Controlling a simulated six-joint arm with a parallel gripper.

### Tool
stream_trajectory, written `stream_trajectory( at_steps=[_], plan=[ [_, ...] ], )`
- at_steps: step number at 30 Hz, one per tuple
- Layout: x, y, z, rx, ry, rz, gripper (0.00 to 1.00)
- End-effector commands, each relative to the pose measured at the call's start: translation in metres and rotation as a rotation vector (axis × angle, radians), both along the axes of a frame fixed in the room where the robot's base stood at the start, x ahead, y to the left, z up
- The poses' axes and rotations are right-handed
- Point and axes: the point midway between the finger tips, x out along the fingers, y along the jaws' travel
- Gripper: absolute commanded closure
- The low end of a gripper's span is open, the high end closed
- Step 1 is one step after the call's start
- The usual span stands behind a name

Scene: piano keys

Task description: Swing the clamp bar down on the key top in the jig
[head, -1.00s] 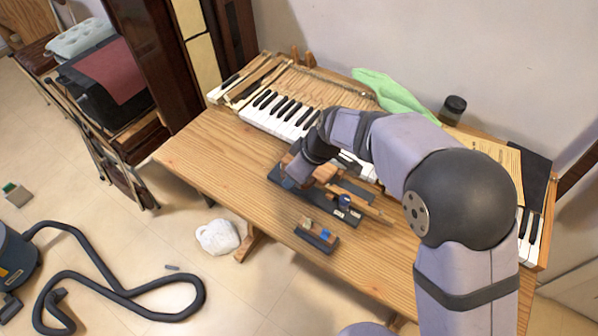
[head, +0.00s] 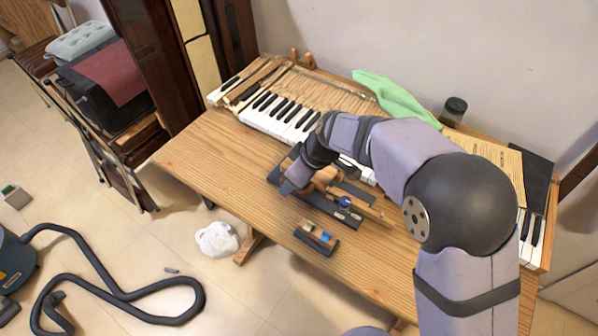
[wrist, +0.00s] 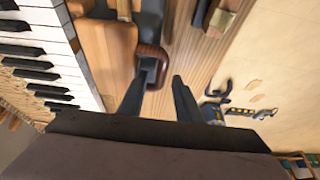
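The jig (head: 329,211) is a dark base on the wooden bench, with a light wooden key stick (head: 372,212) along it and a round blue part (head: 345,202) on it. My gripper (head: 288,188) is at the jig's left end and hides part of it. In the wrist view my gripper (wrist: 163,72) has its two dark fingers apart. A dark brown rounded handle end (wrist: 155,52) lies at the left fingertip; I cannot tell whether they touch. An orange-brown wooden piece (wrist: 103,45) is beside it. Whether this handle belongs to the clamp bar is unclear.
A small dark block (head: 316,238) with blue and tan pieces stands in front of the jig. The keyboard (head: 285,112) runs behind it. A green cloth (head: 395,98) and a dark jar (head: 454,108) are at the back. The bench's left front (head: 215,150) is clear.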

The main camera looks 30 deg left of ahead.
Motion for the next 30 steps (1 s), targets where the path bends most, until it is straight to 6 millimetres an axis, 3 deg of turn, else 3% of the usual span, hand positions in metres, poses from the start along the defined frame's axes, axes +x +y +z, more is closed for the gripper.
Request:
stream_trajectory(
  at_steps=[11, 30],
  plan=[
    [0.000, 0.000, 0.007, 0.000, 0.000, 0.000, 0.69],
    [0.000, 0.000, 0.053, 0.000, -0.001, 0.001, 0.69]
  ],
)
